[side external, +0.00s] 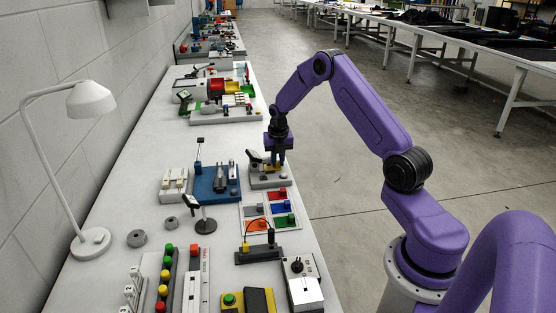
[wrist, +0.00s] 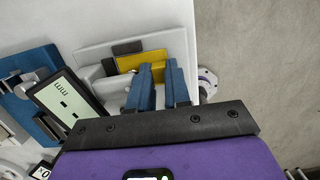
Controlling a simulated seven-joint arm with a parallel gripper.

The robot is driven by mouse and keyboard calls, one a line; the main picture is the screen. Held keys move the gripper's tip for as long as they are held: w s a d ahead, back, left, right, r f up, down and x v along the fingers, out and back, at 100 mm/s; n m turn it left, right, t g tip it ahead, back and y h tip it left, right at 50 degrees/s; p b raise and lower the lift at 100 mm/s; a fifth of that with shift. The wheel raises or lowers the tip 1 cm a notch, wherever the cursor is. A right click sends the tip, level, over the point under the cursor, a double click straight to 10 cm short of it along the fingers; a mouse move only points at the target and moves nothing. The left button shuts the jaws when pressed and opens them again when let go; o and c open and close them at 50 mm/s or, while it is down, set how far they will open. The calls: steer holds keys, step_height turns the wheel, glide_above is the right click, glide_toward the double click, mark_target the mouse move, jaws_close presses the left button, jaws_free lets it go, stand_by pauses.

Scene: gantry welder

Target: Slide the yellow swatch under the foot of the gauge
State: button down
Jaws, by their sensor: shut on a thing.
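The yellow swatch (wrist: 132,63) lies over the light grey base of the gauge (wrist: 95,55). It also shows as a small yellow patch in the side view (side external: 268,164), just below my fingers. My gripper (wrist: 159,68) has its blue fingers down at the swatch's right part and is shut on it. In the side view my gripper (side external: 278,160) points straight down over the gauge. The gauge's tilted display (wrist: 65,101) stands left of my fingers.
A white tray (side external: 246,227) with several coloured swatches lies in front of the gauge. A blue fixture (side external: 205,190) stands close to its left. A round display stand (side external: 206,226) is nearer the camera. The table edge and floor are just right of the gauge.

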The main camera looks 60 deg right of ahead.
steer(key=c, duration=1)
jaws_free()
steer(key=shift+w+a+r, duration=0.15)
steer(key=shift+w+a, duration=0.35)
steer(key=shift+r, duration=0.55)
step_height(320, 180, up, 7)
steer(key=s, duration=0.1)
steer(key=shift+s+f, duration=0.15)
steer(key=shift+s, duration=0.25)
steer(key=shift+d, duration=0.1)
